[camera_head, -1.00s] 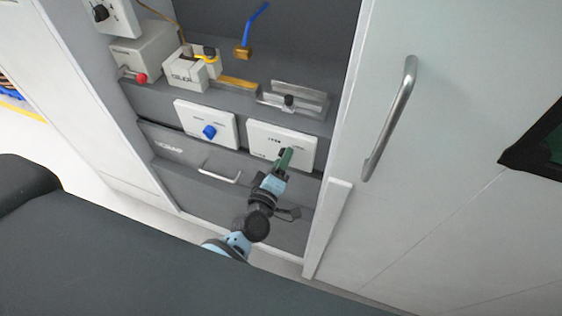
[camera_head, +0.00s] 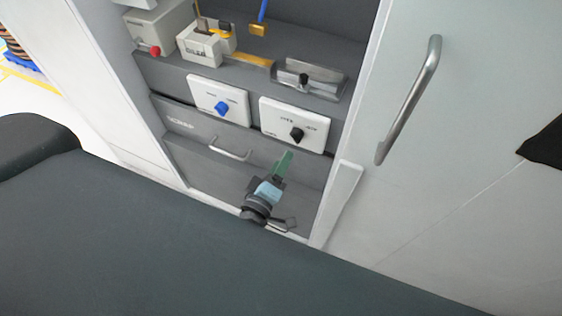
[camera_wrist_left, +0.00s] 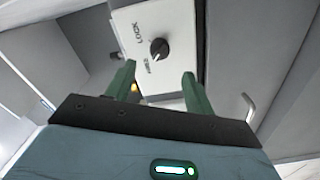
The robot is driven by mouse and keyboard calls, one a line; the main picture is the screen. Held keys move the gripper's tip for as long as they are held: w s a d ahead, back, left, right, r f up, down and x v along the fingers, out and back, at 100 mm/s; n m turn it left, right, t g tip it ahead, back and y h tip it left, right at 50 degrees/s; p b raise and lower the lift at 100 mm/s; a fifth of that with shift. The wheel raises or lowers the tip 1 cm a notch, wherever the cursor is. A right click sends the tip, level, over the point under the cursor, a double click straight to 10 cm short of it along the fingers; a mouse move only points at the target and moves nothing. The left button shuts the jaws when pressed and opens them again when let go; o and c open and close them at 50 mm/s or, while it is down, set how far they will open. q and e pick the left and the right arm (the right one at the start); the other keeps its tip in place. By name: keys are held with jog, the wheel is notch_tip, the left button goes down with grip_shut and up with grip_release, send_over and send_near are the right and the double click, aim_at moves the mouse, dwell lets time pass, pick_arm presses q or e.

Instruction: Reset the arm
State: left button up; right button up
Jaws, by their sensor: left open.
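My left gripper (camera_head: 284,160) is in front of the station's lower front, just below a white panel (camera_head: 318,142) with a black knob (camera_head: 297,134). In the left wrist view, its two green fingers (camera_wrist_left: 162,82) are open and empty. There the black knob (camera_wrist_left: 159,48) lies beyond the fingertips, apart from them, on the white panel (camera_wrist_left: 180,22) with the word LOCK printed on it. My right gripper is not in view.
A second white panel (camera_head: 236,114) with a blue knob (camera_head: 222,108) is to the left. A drawer with a silver handle (camera_head: 231,149) is below it. A shelf above holds a metal holder (camera_head: 325,84) and a grey box with a red knob (camera_head: 155,50). A door with a long handle (camera_head: 411,100) stands at right.

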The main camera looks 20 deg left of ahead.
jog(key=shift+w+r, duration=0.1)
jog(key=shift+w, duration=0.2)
pick_arm(q)
jog(key=s+a+f+m+g+p, duration=0.1)
jog(key=s+f+m+g, duration=0.1)
jog(key=s+m, duration=0.3)
jog(key=s+a+f+m+g+h+p, duration=0.1)
jog(key=s+a+f+m+g+p, duration=0.1)
jog(key=s, duration=1.1)
jog(key=s+a+f+m+g+p, duration=0.1)
jog(key=s+f+m+g+p, duration=0.1)
jog(key=s+f+m+g, duration=0.2)
jog(key=s+m+g, duration=0.1)
jog(key=s+m, duration=0.2)
jog(key=s, duration=0.2)
jog(key=shift+s+a+f+m, duration=0.2)
jog(key=shift+s+m, duration=0.1)
jog(key=shift+s, duration=0.05)
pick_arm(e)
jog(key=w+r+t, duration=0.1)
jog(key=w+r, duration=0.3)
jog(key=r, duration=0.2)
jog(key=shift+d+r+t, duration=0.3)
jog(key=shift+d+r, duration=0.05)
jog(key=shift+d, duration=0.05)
